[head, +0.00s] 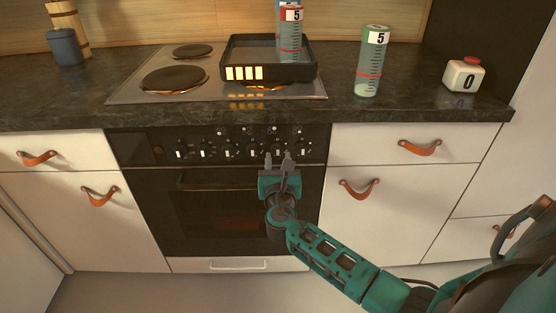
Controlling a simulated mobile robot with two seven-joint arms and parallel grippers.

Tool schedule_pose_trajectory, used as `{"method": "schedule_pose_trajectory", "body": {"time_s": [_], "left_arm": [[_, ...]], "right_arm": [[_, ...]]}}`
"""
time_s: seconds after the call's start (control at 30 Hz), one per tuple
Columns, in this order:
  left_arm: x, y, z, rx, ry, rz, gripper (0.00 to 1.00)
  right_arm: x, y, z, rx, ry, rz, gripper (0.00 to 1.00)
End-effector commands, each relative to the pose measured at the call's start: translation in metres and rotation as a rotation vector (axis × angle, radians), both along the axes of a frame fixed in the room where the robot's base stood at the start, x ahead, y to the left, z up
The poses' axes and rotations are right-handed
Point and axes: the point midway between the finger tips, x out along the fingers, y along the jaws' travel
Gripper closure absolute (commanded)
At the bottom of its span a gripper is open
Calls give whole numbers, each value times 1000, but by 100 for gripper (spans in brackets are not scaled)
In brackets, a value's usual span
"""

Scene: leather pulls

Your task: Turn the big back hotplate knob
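The black oven control panel (222,145) carries a row of several dark knobs with white markings, such as the knob (228,151) near the middle. Small symbols above them are too small to read, so I cannot tell which knob is for the big back hotplate. My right gripper (278,158) is in front of the panel, right of its middle, fingers pointing up toward the knob row. A gap shows between its fingers. They partly cover the panel there, and I cannot tell whether they touch a knob. My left gripper is not in view.
A black pan (290,72) with a graduated cylinder stands on the hob (125,95), covering its right part. Drawers with leather pulls (420,147) flank the oven. An oven door handle lies below the panel.

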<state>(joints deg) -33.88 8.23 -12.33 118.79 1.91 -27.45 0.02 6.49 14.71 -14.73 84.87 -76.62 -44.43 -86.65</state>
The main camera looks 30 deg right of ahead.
Motion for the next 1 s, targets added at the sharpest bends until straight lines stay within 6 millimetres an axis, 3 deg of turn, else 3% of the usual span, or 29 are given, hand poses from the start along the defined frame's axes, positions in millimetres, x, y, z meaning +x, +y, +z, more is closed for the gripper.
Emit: {"method": "schedule_pose_trajectory", "body": {"time_s": [0.2, 0.5, 0.9, 1.0], "left_arm": [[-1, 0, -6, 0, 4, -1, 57], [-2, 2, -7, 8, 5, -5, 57], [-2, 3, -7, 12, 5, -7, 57], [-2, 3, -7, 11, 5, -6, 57]], "right_arm": [[15, -9, 0, 1, -1, 0, 61], [16, -10, 0, 1, 0, 1, 62], [15, -9, 0, 1, 0, 0, 100], [15, -9, 0, 1, 0, 0, 100]]}}
